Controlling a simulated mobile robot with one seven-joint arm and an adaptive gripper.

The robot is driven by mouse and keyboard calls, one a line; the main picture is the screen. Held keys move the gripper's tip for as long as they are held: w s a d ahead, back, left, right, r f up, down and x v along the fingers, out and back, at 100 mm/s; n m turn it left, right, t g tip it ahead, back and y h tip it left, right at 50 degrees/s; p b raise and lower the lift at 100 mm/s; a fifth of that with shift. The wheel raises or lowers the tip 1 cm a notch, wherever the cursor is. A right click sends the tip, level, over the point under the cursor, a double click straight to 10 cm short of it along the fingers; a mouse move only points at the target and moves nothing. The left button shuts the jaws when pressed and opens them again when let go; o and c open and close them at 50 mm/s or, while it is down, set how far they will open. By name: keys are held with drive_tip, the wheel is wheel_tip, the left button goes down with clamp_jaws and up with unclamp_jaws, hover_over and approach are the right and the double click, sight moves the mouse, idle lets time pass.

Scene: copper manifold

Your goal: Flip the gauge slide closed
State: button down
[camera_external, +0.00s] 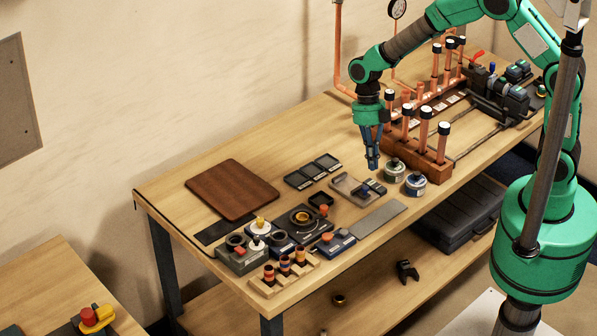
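My gripper (373,163) points straight down above the right part of the workbench, its dark blue fingers close together in this view; whether they are open or shut is unclear. No object shows clearly between them. A grey plate (345,185) with a small dark blue lever-like part (376,187) lies below the gripper, a little to its front left. I cannot tell whether this is the gauge slide. A round white-faced gauge (397,9) sits on the copper pipework at the top edge. No part is clearly recognisable as its slide.
Two round tins (414,184) stand just right of the gripper. A wooden block with upright copper pipes (426,131) stands behind them. Small fixtures (302,218), a brown board (232,189) and dark trays (312,171) fill the left half. A grey mat (380,217) lies bare at the front.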

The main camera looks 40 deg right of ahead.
sight(356, 189)
drive_tip(key=x, duration=1)
drive_tip(key=w, duration=0.1)
drive_tip(key=w+d, duration=0.1)
drive_tip(key=shift+w+d+f, duration=0.15)
drive_tip(key=shift+w+d, duration=0.05)
drive_tip(key=shift+w, duration=0.2)
drive_tip(key=shift+w+d, duration=0.2)
drive_tip(key=shift+w, duration=0.25)
drive_tip(key=shift+f, duration=0.1)
drive_tip(key=w+b, duration=0.2)
drive_tip(key=w, duration=0.3)
drive_tip(key=shift+w+b, duration=0.3)
drive_tip(key=shift+s, duration=0.1)
